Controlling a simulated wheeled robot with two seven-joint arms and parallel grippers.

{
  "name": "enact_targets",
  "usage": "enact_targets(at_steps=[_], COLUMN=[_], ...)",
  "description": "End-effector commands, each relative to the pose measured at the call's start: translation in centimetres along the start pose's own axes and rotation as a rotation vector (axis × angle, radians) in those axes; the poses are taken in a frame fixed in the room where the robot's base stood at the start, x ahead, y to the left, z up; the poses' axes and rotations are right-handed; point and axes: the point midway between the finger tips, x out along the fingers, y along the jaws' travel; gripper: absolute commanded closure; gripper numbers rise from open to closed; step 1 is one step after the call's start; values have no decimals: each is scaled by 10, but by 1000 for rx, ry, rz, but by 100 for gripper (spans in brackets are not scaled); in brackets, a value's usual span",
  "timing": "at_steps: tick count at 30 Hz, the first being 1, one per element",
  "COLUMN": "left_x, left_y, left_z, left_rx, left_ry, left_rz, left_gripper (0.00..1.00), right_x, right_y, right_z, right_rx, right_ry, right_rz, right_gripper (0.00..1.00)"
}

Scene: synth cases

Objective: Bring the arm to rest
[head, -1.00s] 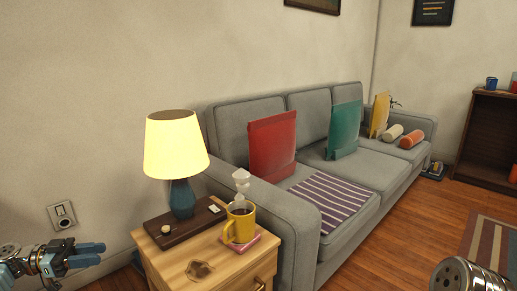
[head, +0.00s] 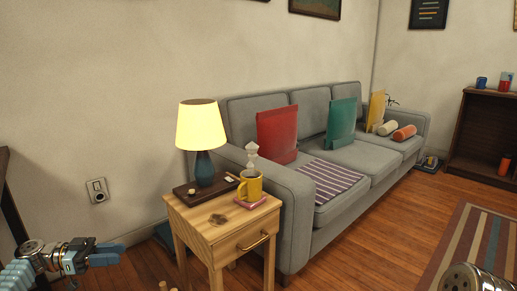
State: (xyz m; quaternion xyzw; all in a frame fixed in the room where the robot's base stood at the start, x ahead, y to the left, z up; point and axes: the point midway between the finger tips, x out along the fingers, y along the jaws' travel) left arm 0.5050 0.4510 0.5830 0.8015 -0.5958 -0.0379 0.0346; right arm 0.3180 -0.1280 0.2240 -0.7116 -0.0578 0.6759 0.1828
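My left gripper (head: 112,253) is at the lower left of the head view. Its two blue fingers point right and stand a little apart, with nothing seen between them. It is left of the wooden side table (head: 226,231), apart from it. Part of my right arm (head: 468,279) shows at the bottom right edge; its gripper is out of view.
The side table holds a lit lamp (head: 204,126), a dark tray (head: 186,191) and a yellow mug (head: 250,185) on a pink block. A grey sofa (head: 300,214) with cushions stands behind. A dark furniture edge (head: 10,195) is at far left.

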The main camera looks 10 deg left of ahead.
Motion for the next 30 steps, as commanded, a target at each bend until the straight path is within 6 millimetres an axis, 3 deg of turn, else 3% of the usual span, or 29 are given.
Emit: enact_targets(at_steps=[5,11,17,19,21,25,27,30], left_x=[38,101,195,239,286,353,370,361], left_y=[-10,-18,-14,-2,19,80,122,182], left_z=[8,28,65,88,118,188,228,280], left_rx=[-83,-221,-426,-527,-646,-867,-976,-1099], left_ry=[-33,-93,-209,-278,-371,-574,-694,-850], left_rz=[20,44,62,62,47,-44,-139,-343], left_gripper=[65,65,65,65,65,65,65,65], right_x=[-3,-7,-14,-17,-22,-31,-36,-45], right_y=[-1,-4,-7,-9,-11,-16,-19,-24], right_z=[1,1,2,2,2,3,4,5], right_rx=[-1,-1,-3,-4,-5,-7,-8,-11], right_ry=[-2,-3,-5,-5,-6,-9,-10,-13], right_rz=[0,-1,-3,-3,-4,-6,-7,-9], right_gripper=[57,57,57,57,57,57,57,57])
